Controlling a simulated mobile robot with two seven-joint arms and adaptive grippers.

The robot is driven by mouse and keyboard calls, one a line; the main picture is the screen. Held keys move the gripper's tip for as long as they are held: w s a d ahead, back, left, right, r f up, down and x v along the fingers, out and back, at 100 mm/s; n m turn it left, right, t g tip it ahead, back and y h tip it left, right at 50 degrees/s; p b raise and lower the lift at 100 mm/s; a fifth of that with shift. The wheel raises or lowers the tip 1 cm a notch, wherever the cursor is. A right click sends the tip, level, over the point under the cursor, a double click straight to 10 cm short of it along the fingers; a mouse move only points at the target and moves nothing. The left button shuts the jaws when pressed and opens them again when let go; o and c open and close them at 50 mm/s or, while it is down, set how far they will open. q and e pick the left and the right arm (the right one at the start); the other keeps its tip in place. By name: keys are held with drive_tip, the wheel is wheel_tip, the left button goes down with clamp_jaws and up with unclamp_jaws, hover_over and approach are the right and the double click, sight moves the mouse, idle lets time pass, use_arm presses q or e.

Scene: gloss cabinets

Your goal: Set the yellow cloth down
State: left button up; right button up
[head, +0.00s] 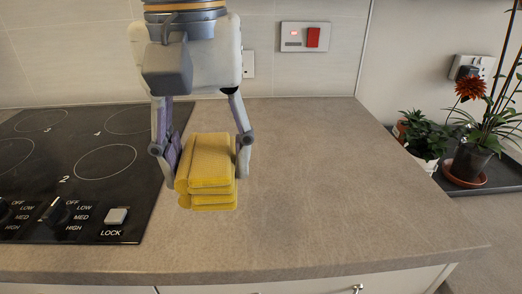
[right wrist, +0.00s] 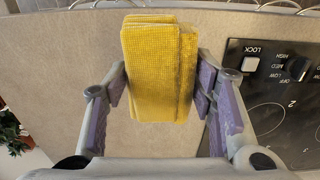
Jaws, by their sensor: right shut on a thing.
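The folded yellow cloth (head: 210,165) is a thick stack of several layers, at the right edge of the black hob in the head view. My right gripper (head: 204,160) comes from above, its two fingers on either side of the cloth, shut on it. In the right wrist view the cloth (right wrist: 158,70) sits between the purple finger pads of the gripper (right wrist: 160,90). I cannot tell whether its underside touches the worktop. My left gripper is in neither view.
The black hob (head: 85,160) with knobs and a lock button lies left of the cloth. The grey worktop (head: 340,190) is clear to the right. Potted plants (head: 428,145) stand on a dark tray at the far right. Wall sockets are behind.

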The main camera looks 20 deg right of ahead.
drive_tip(key=w+d+f, duration=0.3)
drive_tip(key=d+f, duration=0.1)
drive_tip(key=d, duration=0.1)
drive_tip(key=b, duration=0.2)
hover_over(269, 204)
wheel_tip(269, 204, down, 5)
drive_tip(key=shift+s+a, duration=0.1)
wheel_tip(269, 204, down, 3)
drive_tip(key=shift+f, duration=0.1)
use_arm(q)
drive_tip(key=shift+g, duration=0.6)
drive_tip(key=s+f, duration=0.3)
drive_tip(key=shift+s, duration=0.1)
use_arm(e)
drive_tip(key=o, duration=1.2)
drive_tip(key=shift+r, duration=0.2)
